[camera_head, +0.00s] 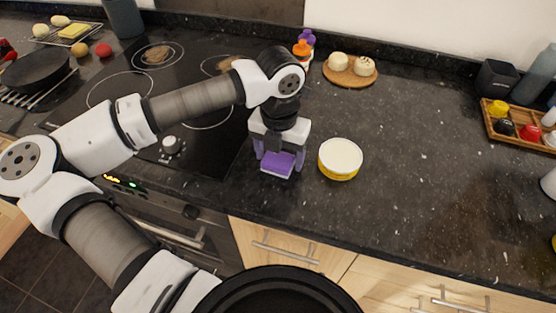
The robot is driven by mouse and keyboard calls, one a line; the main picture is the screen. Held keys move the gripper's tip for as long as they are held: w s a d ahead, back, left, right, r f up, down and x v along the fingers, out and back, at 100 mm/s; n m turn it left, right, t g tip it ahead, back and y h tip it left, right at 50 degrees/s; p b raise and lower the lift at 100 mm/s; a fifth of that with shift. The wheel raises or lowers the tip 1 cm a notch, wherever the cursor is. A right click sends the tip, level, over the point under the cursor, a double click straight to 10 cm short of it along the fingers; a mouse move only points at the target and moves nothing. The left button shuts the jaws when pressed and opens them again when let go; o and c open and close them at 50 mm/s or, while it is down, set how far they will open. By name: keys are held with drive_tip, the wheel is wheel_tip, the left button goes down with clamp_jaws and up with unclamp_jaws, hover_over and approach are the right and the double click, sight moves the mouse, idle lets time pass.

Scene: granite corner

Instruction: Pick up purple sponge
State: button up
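The purple sponge (277,166) is a small block with a light lower edge, near the front of the dark granite counter, just right of the cooktop. My gripper (279,161) is directly over it, pointing down. Its two fingers are apart, one at the left and one at the right of the sponge. I cannot tell whether they touch its sides. The gripper hides the sponge's back part. Whether the sponge rests on the counter or is slightly raised is not clear.
A round white-topped tin with a yellow side (340,159) stands close right of my gripper. Orange and purple bottles (303,50) and a round board with buns (350,72) are behind. A wooden tray (513,131) is far right. The counter between is clear.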

sight(279, 156)
drive_tip(key=c, duration=0.7)
wheel_tip(279, 156, up, 20)
drive_tip(key=b, duration=0.3)
